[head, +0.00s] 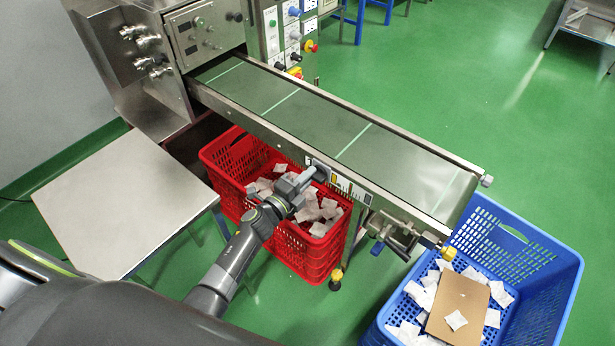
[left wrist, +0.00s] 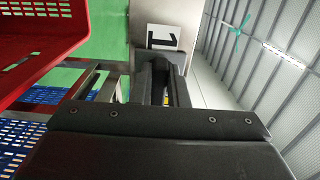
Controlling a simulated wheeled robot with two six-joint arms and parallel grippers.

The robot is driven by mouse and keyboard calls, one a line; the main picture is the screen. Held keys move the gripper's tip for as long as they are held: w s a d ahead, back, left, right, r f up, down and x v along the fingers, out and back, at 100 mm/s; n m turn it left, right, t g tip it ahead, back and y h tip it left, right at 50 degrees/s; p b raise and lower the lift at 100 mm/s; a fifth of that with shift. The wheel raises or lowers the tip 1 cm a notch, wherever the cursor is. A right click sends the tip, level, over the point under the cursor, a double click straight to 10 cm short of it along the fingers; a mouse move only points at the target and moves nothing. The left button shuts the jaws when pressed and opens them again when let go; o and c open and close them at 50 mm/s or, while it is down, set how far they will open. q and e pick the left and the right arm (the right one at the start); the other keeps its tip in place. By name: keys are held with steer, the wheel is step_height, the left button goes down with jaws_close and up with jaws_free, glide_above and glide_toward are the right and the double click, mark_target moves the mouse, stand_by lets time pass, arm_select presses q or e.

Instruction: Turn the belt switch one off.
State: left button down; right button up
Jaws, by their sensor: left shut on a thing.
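My left gripper (head: 316,171) reaches over the red crate to the side of the conveyor belt (head: 330,118), at the left end of a small switch panel (head: 350,188). In the left wrist view, its fingers (left wrist: 165,70) are up against a plate with a label "1" (left wrist: 163,37) right by the fingertips. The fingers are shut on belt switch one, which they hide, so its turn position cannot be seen. My right gripper is not in view.
The red crate (head: 220,160) with white teabags stands below the belt. A blue crate (head: 545,262) with teabags and a brown board (head: 460,303) stands at the belt's right end. A bare metal table (head: 125,200) is at left.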

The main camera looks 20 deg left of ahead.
arm_select(q)
steer(key=c, duration=1.4)
jaws_free()
steer(key=v, duration=0.7)
steer(key=shift+s+p, duration=0.25)
steer(key=shift+p, duration=0.15)
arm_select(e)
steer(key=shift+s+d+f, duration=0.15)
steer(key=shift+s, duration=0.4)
